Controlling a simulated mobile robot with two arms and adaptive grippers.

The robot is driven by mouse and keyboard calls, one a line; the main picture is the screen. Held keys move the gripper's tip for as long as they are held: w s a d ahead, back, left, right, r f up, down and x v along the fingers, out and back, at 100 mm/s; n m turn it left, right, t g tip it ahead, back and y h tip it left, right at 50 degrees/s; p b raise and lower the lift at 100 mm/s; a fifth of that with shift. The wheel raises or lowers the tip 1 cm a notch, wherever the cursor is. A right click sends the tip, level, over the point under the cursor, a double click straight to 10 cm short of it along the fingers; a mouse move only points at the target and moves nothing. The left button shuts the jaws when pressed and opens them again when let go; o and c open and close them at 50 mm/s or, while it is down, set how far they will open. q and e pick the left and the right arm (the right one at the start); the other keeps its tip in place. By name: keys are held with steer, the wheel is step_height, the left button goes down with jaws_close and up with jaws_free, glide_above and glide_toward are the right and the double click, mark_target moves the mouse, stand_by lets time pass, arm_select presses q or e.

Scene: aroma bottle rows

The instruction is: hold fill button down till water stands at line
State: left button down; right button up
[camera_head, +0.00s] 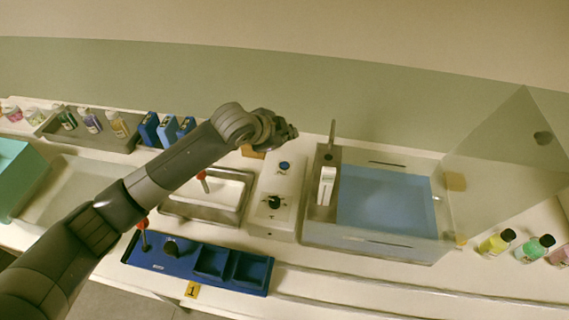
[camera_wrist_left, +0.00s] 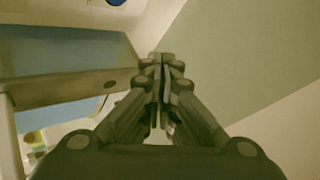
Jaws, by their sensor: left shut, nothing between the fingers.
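The white control panel (camera_head: 257,212) carries a round blue button (camera_head: 284,165) and a black knob (camera_head: 274,203) nearer the front. The blue button also shows at the top edge of the left wrist view (camera_wrist_left: 116,2). To its right is a tank (camera_head: 427,253) with blue water (camera_head: 385,203); no fill line can be made out. My left gripper (camera_head: 293,131) is shut and empty, beyond the panel's back end and apart from the button in the picture. Its closed fingers show in the left wrist view (camera_wrist_left: 161,62). My right gripper is out of view.
A clear lid (camera_head: 505,150) stands open at the tank's right. A white upright piece (camera_head: 327,185) stands at the tank's left side. A metal basin (camera_head: 205,213), a blue tray (camera_head: 180,275) and several bottles line the counter. Colored bottles (camera_head: 495,242) stand at far right.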

arm_select(q)
steer(key=b, duration=0.7)
glide_above(286, 166)
step_height(286, 166, down, 6)
steer(key=shift+f, duration=1.05)
steer(key=shift+f+b, duration=0.25)
steer(key=shift+b, duration=0.05)
steer(key=shift+f, duration=0.1)
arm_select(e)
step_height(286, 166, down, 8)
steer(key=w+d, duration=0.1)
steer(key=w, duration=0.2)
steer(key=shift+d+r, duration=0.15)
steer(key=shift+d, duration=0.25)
